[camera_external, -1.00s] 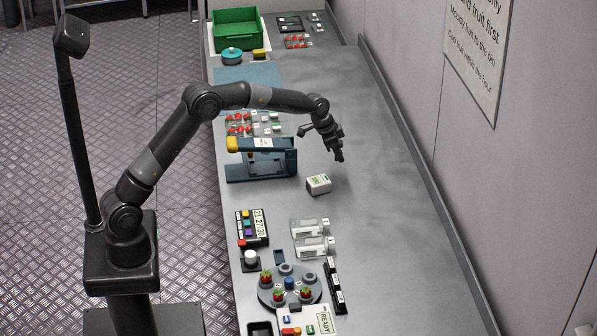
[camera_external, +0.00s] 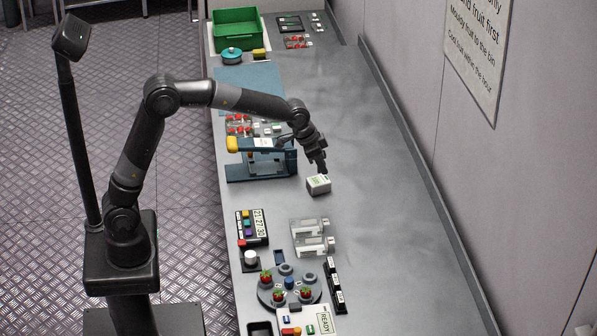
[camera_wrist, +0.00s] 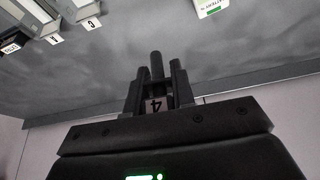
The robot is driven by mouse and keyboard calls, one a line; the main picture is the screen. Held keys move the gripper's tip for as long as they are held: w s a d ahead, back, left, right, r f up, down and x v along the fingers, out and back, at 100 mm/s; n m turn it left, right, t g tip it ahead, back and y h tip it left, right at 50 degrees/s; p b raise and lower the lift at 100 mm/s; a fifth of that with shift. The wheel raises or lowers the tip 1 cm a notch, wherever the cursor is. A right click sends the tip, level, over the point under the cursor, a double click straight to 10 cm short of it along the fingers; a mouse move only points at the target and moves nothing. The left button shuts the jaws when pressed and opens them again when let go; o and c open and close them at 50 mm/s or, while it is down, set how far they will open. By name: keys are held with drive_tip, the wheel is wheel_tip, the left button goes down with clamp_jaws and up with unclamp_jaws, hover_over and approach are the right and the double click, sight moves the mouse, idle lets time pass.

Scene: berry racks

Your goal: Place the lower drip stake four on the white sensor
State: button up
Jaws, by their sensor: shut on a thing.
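My gripper (camera_external: 321,168) is low over the middle of the bench in the external view, just above and behind a small white box (camera_external: 319,185) with a green mark. In the wrist view, my gripper (camera_wrist: 154,92) is shut on a dark stake (camera_wrist: 157,66) with a label "4" between the fingers. The stake is too dark and small to pick out in the external view. The white box, which may be the white sensor, shows in part at the top of the wrist view (camera_wrist: 212,8).
A blue rack (camera_external: 262,172) with a yellow end stands left of my gripper. A green crate (camera_external: 238,28) is at the back. The bench right of the box is clear.

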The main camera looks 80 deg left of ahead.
drive_tip(key=shift+s+d, duration=0.35)
drive_tip(key=shift+s, duration=0.55)
hover_over(325, 179)
drive_tip(key=s, duration=0.2)
drive_tip(key=f, duration=0.6)
drive_tip(key=shift+w+f, duration=0.25)
drive_tip(key=shift+f, duration=1.95)
drive_tip(key=shift+f, duration=0.15)
drive_tip(key=o, duration=0.9)
